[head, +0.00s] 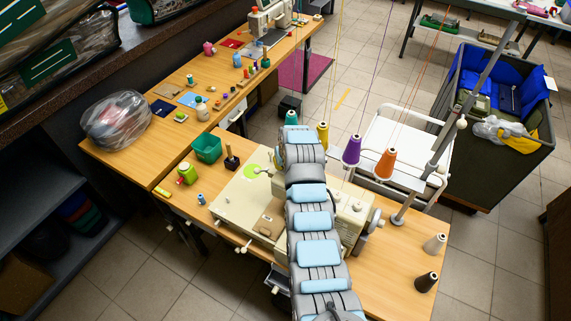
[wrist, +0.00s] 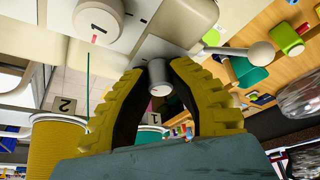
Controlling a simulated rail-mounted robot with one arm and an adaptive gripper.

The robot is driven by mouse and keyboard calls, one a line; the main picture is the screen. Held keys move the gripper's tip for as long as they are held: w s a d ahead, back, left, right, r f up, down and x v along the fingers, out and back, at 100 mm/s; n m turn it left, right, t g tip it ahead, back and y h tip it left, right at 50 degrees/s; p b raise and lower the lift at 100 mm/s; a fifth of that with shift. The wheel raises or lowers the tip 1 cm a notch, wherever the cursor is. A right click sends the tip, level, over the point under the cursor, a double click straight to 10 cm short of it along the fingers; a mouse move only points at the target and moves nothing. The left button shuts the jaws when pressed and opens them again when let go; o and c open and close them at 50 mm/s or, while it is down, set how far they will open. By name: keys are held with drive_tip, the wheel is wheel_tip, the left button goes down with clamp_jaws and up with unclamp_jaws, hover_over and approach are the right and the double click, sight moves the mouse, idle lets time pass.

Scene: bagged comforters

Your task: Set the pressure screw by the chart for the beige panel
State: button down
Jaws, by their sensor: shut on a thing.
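The cream sewing machine (head: 352,212) stands on the near wooden table, partly behind my arm. In the wrist view, my gripper (wrist: 158,70) has its yellow ridged fingers closed around a small grey cylindrical knob (wrist: 160,88), which looks like the pressure screw. The knob sticks out of the cream machine housing (wrist: 150,38). A round cream dial (wrist: 98,18) with a red mark is close by. In the head view my arm hides the gripper and the knob. I cannot make out a chart or read a screw setting. I cannot identify the beige panel for certain.
Thread cones stand near the arm: yellow (head: 323,136), purple (head: 351,150) and orange (head: 386,164). A lever with a round end (wrist: 258,52) is beside the knob. A green bin (head: 207,148) and a plastic-wrapped bundle (head: 117,122) are on the left. A cart (head: 497,150) stands right.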

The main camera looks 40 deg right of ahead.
idle(0.3)
drive_tip(key=c, duration=0.9)
unclamp_jaws()
drive_tip(key=shift+c, duration=0.2)
drive_tip(key=shift+r, duration=0.1)
drive_tip(key=v, duration=1.1)
drive_tip(key=shift+a+r, duration=0.15)
drive_tip(key=shift+r, duration=0.25)
